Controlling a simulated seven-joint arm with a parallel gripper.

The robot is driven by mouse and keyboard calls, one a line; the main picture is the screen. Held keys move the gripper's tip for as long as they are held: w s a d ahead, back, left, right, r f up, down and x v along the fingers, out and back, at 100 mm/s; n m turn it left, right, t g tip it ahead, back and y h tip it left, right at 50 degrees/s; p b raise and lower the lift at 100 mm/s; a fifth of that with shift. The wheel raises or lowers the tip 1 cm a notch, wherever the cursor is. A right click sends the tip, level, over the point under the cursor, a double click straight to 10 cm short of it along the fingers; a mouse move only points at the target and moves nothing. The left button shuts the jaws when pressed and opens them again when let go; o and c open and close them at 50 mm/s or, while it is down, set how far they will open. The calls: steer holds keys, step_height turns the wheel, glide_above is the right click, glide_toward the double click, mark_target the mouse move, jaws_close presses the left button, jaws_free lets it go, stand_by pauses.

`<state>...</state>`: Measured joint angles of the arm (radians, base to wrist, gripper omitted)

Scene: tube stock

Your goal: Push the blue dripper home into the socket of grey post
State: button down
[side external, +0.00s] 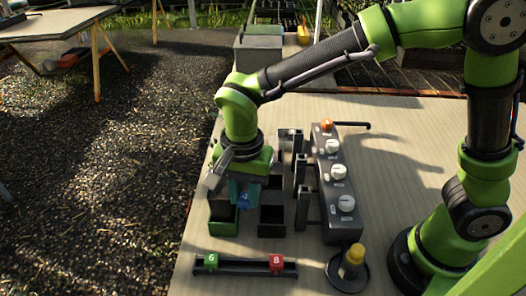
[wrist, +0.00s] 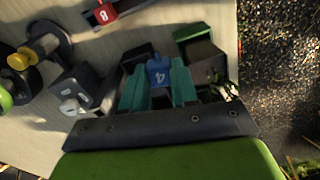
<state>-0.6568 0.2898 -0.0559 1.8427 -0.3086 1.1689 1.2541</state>
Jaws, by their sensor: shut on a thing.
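My gripper (side external: 240,190) is above the bins at the table's left side, pointing down. In the wrist view its teal fingers (wrist: 158,82) are shut on the blue dripper (wrist: 158,71), a small block with a white mark like a 4. The dripper also shows as a blue patch below the fingers in the side view (side external: 244,200). Several dark grey uprights (side external: 302,206) stand to the right of the gripper, beside the knobbed panel. I cannot tell which is the grey post, and no socket shows clearly. The dripper's underside is hidden.
A dark panel (side external: 334,190) with white knobs (side external: 346,203) stands to the right. A green-rimmed bin (side external: 223,229) and dark bins (side external: 271,227) lie around the gripper. A rack (side external: 240,268) holds green and red blocks at the front. A yellow-topped stand (side external: 354,254) is front right.

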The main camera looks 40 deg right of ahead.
steer(key=w+d+r+m, duration=0.2)
steer(key=d+m, duration=0.3)
steer(key=d, duration=0.3)
steer(key=w+d+r+m, duration=0.2)
steer(key=d+m, duration=0.3)
steer(key=d, duration=0.4)
steer(key=w+d+r+m, duration=0.1)
steer(key=w+d+m, duration=0.3)
steer(key=d, duration=0.4)
steer(key=shift+w+d+r+m, duration=0.15)
steer(key=shift+w+r+m, duration=0.2)
steer(key=shift+m, duration=0.55)
steer(key=shift+f, duration=2.25)
steer(key=shift+f, duration=0.25)
steer(key=c, duration=0.8)
jaws_free()
step_height(320, 180, up, 17)
steer(key=shift+f, duration=0.1)
